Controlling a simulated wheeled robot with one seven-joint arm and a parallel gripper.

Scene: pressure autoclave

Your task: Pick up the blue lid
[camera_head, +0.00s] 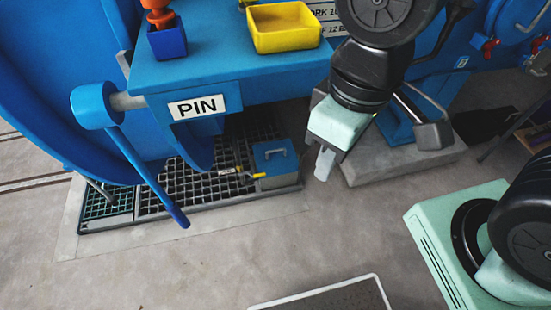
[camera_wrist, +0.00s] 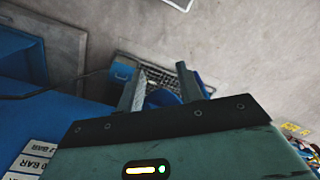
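In the wrist view, a small blue piece that looks like the lid (camera_wrist: 122,71) shows just left of the fingers. My gripper (camera_head: 324,163) points down, to the right of the lid in the head view, and seems higher than it. In the wrist view, the fingers of my gripper (camera_wrist: 162,88) are apart with nothing held between them.
A floor grating (camera_head: 195,185) with a yellow-handled tool (camera_head: 247,174) lies left of the lid. A blue lever (camera_head: 150,175) slants down over it. A concrete plinth (camera_head: 400,160) stands right.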

